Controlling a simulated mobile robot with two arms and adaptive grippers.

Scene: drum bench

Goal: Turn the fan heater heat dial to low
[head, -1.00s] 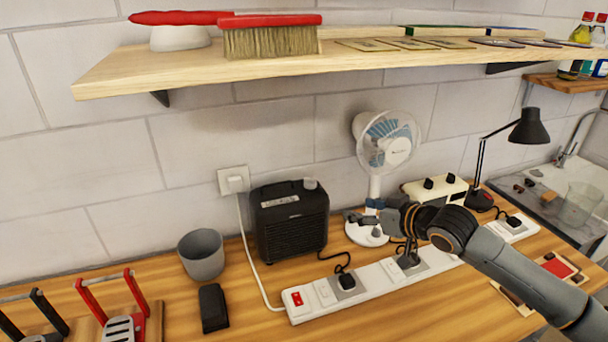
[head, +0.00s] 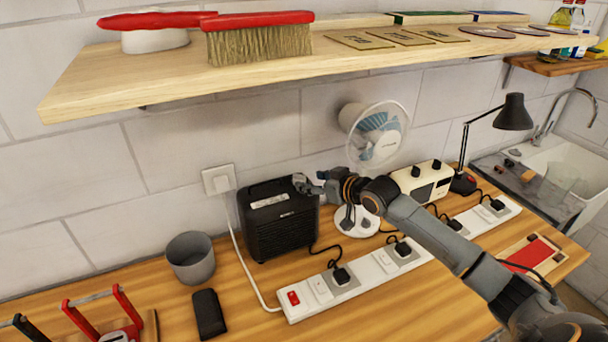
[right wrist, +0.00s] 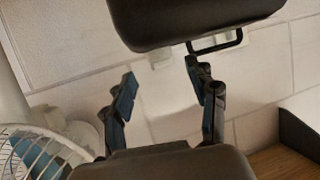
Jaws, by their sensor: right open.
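The black fan heater (head: 279,221) stands on the bench against the wall. Its pale dial shows at the right of its top in the earlier head view. In the head view now, my right gripper (head: 301,183) is at that corner and hides the dial. In the right wrist view, the heater (right wrist: 180,20) is upside down at the top, with a pale knob (right wrist: 159,60), apparently the dial, below it. My right gripper (right wrist: 160,77) is open, its fingertips on either side of the knob in the picture. Contact and the dial's setting cannot be told. My left gripper is not in view.
A white desk fan (head: 377,135) stands right behind my right gripper; its guard also shows in the wrist view (right wrist: 35,155). A power strip (head: 330,292) with plugs lies in front of the heater. A grey cup (head: 191,258) is left of it. A shelf (head: 130,88) overhangs.

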